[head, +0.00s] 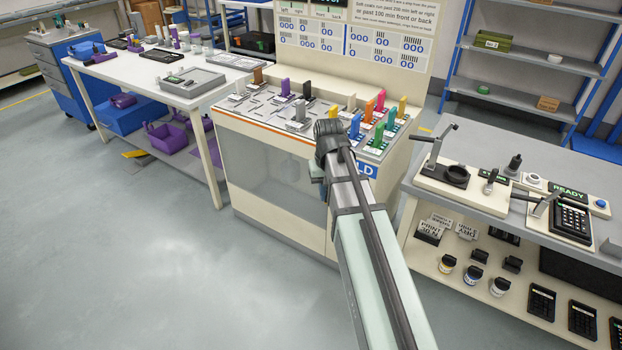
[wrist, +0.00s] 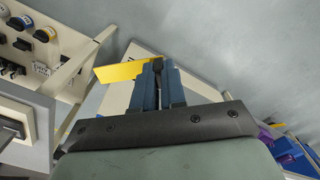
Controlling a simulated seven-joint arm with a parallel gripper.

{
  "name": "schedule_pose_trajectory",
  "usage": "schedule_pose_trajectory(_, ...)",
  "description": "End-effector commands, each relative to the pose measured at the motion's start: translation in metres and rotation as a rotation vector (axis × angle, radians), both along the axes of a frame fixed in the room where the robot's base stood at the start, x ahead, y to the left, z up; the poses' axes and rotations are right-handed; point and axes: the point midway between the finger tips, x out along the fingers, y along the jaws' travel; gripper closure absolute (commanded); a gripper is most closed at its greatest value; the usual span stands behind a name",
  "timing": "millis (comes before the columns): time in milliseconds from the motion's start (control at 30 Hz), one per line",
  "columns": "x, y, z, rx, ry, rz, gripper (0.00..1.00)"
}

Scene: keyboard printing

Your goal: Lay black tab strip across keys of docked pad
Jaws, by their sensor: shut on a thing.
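My gripper (wrist: 159,72) is shut, its two dark blue fingers close together in the wrist view. A small dark piece (wrist: 158,66) shows between the fingertips; most of it is hidden, and I cannot tell its full shape. In the head view my arm reaches up to the front of the dispenser cabinet, and its wrist hides the fingers. A dark keypad (head: 571,220) sits in a dock on the bench at the right, below a READY sign (head: 568,190). A black upright tab (head: 307,90) stands in the cabinet's top rack, apart from my wrist.
The cabinet top (head: 262,106) carries several coloured tabs. The right bench (head: 490,205) also holds a lever press (head: 445,170) and a dark stamp (head: 514,164); its lower shelf holds jars and keypads. A yellow shape (wrist: 125,71) shows beside the fingers. Floor at left is clear.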

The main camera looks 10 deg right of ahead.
Motion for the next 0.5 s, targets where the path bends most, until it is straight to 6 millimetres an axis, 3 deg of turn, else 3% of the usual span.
schedule_pose_trajectory(500,-0.021,-0.149,0.005,-0.001,-0.007,-0.244,1.0)
